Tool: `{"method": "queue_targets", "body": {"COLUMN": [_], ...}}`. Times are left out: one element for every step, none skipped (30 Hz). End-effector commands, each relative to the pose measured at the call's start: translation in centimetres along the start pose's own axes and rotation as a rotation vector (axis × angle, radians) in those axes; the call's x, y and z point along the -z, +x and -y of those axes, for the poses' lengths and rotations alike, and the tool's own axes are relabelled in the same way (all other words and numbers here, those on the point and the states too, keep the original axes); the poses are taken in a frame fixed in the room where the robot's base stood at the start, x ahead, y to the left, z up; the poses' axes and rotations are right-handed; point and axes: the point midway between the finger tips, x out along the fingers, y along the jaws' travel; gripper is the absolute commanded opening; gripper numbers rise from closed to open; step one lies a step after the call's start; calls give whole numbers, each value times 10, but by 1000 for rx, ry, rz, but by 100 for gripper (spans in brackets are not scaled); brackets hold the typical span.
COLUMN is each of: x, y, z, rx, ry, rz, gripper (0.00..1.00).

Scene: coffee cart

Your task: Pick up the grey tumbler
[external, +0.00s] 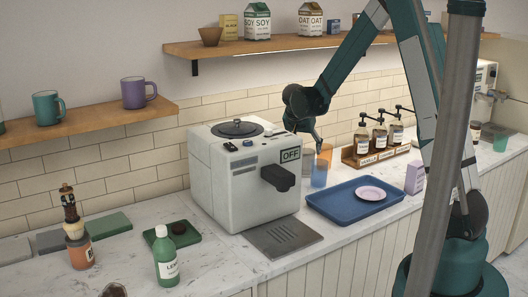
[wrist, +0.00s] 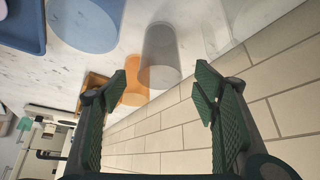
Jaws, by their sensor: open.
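The grey tumbler (wrist: 160,55) is see-through and shows in the upper middle of the wrist view, ahead of the gap between my fingers. An orange tumbler (wrist: 132,88) is beside it, partly behind my left finger. A blue tumbler (wrist: 88,22) is at the upper left. My gripper (wrist: 162,88) is open, with nothing between its fingers. In the external view my gripper (external: 318,143) is just above the tumblers, right of the coffee machine. The orange tumbler (external: 326,154) and blue tumbler (external: 319,176) show there; the grey one is hard to make out.
The white coffee machine (external: 242,185) stands left of the tumblers. A blue tray (external: 335,206) with a pink saucer (external: 370,193) lies in front. A wooden rack (external: 366,161) of syrup bottles is to the right. The tiled wall (wrist: 285,75) is close behind, and a shelf (external: 285,43) hangs above.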

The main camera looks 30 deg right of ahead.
Motion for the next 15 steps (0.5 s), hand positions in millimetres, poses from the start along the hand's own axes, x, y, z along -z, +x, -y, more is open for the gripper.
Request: {"method": "queue_targets", "body": {"x": [0,0,0,0,0,0,0,0,0,0,0,0,0,0,0], "y": [3,4,7,10,12,16,19,22,26,29,32,35,38,40,43], "z": [0,0,0,0,0,0,0,0,0,0,0,0,0,0,0], "rx": [0,0,0,0,0,0,0,0,0,0,0,0,0,0,0], "ry": [0,1,1,1,1,1,1,1,1,1,1,1,1,1,0], "rz": [0,0,0,0,0,0,0,0,0,0,0,0,0,0,0], "gripper": [60,60,60,60,60,60,60,60,60,60,60,60,60,60,60]}}
